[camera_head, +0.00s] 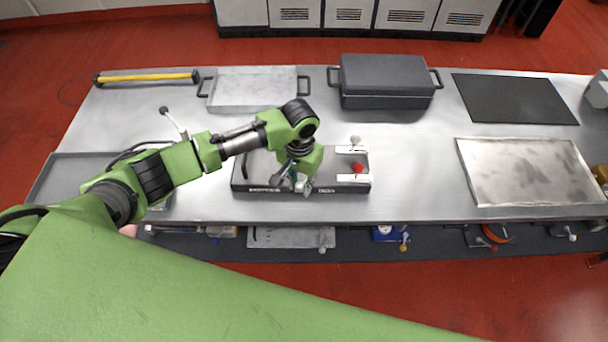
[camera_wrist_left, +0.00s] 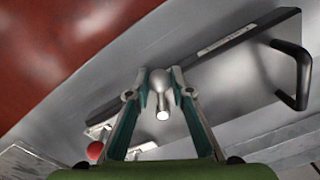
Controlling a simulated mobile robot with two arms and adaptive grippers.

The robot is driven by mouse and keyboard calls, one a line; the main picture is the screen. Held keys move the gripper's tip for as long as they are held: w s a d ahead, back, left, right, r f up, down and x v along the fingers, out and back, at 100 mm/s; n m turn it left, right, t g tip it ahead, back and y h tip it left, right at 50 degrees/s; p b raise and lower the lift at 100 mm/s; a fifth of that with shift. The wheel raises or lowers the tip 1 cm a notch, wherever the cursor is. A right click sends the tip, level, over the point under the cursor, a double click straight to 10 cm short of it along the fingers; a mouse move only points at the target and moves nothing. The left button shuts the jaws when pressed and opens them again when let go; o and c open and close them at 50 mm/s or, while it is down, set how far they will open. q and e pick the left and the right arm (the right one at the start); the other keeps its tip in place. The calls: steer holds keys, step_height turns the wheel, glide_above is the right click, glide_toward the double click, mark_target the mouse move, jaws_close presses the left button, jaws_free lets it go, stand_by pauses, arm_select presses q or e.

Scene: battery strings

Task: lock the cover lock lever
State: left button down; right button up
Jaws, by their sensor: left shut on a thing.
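The dark fixture (camera_head: 262,188) with labels on its front edge lies at the middle of the table. My left gripper (camera_head: 297,185) points down over its front part. In the left wrist view, its two teal-sided fingers (camera_wrist_left: 160,88) are closed on a grey metal lever (camera_wrist_left: 161,112) with a rounded, bright end; I take this as the cover lock lever. A red knob (camera_head: 357,167) sits between two pale brackets at the fixture's right end and also shows in the wrist view (camera_wrist_left: 95,150). My right gripper is not in view.
Behind are a grey tray (camera_head: 254,103) and a dark lidded box (camera_head: 386,78). A black mat (camera_head: 513,99) and a metal plate (camera_head: 528,170) lie right. The table between fixture and plate is clear.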

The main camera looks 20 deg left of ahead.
arm_select(q)
steer(key=shift+s+d+n+p, duration=0.1)
steer(key=shift+d+n+p, duration=0.45)
steer(key=shift+n+p, duration=0.25)
steer(key=shift+d+r+n+p, duration=0.1)
steer(key=shift+d+n+p, duration=0.2)
steer(key=shift+n+p, duration=0.15)
steer(key=shift+d+n+p, duration=0.45)
steer(key=shift+n+p, duration=0.15)
steer(key=shift+n, duration=0.05)
steer(key=shift+d, duration=0.1)
steer(key=shift+n, duration=0.3)
